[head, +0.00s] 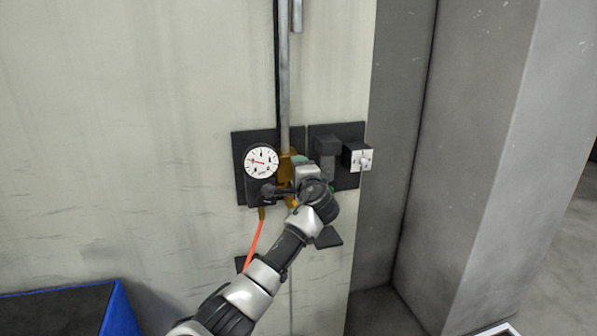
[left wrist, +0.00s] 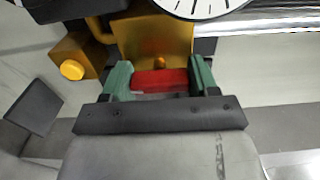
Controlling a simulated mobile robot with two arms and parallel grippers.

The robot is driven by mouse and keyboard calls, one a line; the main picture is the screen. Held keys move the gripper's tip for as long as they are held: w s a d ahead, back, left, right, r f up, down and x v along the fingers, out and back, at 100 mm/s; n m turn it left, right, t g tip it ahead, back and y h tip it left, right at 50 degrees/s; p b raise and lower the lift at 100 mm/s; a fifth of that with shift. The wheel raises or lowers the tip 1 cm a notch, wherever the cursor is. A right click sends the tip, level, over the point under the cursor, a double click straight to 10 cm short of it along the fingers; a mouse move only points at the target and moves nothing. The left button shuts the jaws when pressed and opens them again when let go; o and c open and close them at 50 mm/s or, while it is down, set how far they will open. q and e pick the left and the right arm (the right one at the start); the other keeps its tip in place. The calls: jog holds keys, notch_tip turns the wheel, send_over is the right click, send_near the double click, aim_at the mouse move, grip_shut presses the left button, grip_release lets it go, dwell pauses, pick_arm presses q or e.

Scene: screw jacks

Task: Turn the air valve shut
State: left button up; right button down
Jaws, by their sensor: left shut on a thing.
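The air valve has a brass body (left wrist: 152,40), shown in the left wrist view, and a red handle (left wrist: 160,80) in front of it. In the head view the brass (head: 285,168) shows only partly behind my arm. My left gripper (left wrist: 160,78) has green fingers on both sides of the red handle and is shut on it. In the head view the left gripper (head: 298,163) is at the valve on the wall panel, and the handle is hidden there. My right gripper is in neither view.
A round white gauge (head: 261,161) sits left of the valve. A grey pipe (head: 284,80) rises above it, and an orange hose (head: 254,243) hangs below. A switch box (head: 357,158) is to the right. A blue-edged dark box (head: 60,312) stands lower left.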

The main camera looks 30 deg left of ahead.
pick_arm(q)
jog(key=shift+f, duration=0.1)
jog(key=o, duration=0.9)
jog(key=shift+d, duration=0.1)
jog(key=shift+s+d+b, duration=0.2)
jog(key=shift+d+b, duration=0.05)
jog(key=shift+b, duration=0.05)
jog(key=b+v, duration=0.4)
jog(key=v, duration=0.6)
